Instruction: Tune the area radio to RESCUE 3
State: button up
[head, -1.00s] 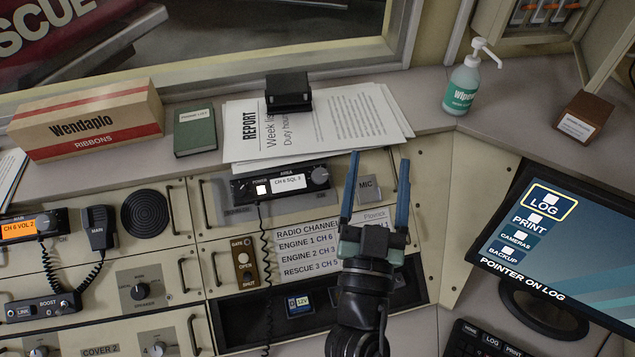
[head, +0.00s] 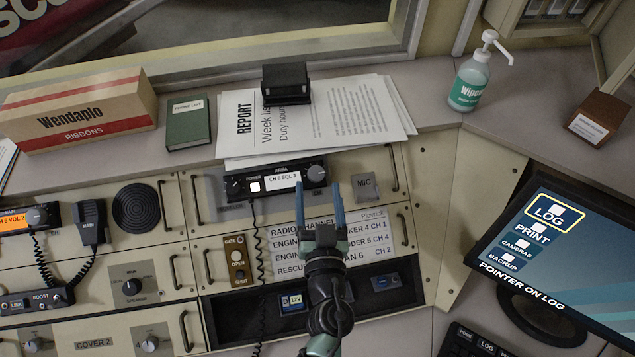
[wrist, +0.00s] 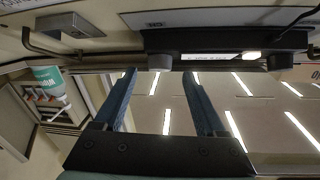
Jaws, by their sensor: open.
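The area radio (head: 262,190) is a black unit on the sloped panel. Its screen (head: 283,181) reads CH 6 SQL 3, and its power button (head: 255,187) is lit white. It has a right knob (head: 317,173) and a left knob (head: 233,187). My gripper (head: 318,188) is open and empty, its blue fingertips just below and to either side of the right knob in the head view. I cannot tell whether they touch it. The wrist view shows that knob (wrist: 160,66) beyond the fingers. The channel card (head: 375,235) is partly covered by my gripper, hiding RESCUE 3's number.
A MIC plate (head: 365,187) is right of the radio. A coiled cord (head: 258,235) hangs from the radio beside the gate switch (head: 237,262). Papers (head: 350,115) and a black block (head: 286,84) lie on the ledge above. A monitor (head: 550,240) stands at the right.

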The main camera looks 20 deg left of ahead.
aim_at(316, 174)
jog(key=shift+x, duration=1.4)
jog(key=shift+d, duration=0.1)
grip_shut()
